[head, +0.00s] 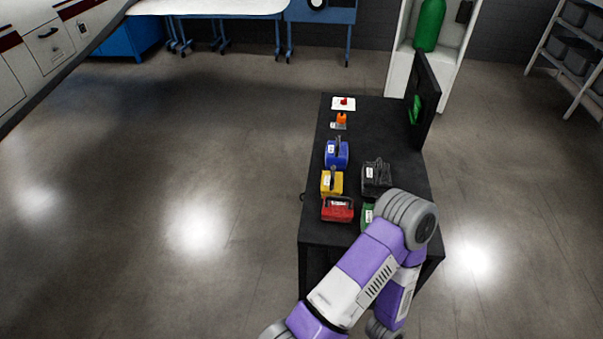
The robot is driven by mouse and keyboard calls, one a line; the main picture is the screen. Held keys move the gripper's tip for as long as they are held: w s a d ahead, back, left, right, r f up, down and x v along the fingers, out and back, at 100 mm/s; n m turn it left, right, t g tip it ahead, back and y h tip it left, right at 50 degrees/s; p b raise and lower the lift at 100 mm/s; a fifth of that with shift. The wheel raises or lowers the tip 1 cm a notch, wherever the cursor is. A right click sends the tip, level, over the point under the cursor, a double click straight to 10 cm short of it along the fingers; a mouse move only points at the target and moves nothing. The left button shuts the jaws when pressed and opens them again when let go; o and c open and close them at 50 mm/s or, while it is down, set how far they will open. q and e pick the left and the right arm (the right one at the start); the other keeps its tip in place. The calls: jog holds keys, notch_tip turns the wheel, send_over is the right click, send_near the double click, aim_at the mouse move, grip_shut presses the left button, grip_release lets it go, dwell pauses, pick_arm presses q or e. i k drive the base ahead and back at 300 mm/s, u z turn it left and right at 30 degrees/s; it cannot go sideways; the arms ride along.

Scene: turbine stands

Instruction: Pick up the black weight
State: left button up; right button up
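The black weight (376,178) stands on the dark table, right of the yellow and blue weights. It has a handle on top and a white label on its left side. One of my purple and grey arms reaches over the near end of the table, with its bent joint just in front of the black weight. Neither gripper shows in the head view. I cannot see any finger touching the black weight.
On the black table (322,233) are blue (337,155), yellow (332,182) and red (338,210) weights. A green weight (367,213) is partly hidden by my arm. An upright black panel (427,98) stands at the far right. Floor left is clear.

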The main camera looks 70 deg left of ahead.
aim_at(376, 178)
jog(key=u, duration=2.2)
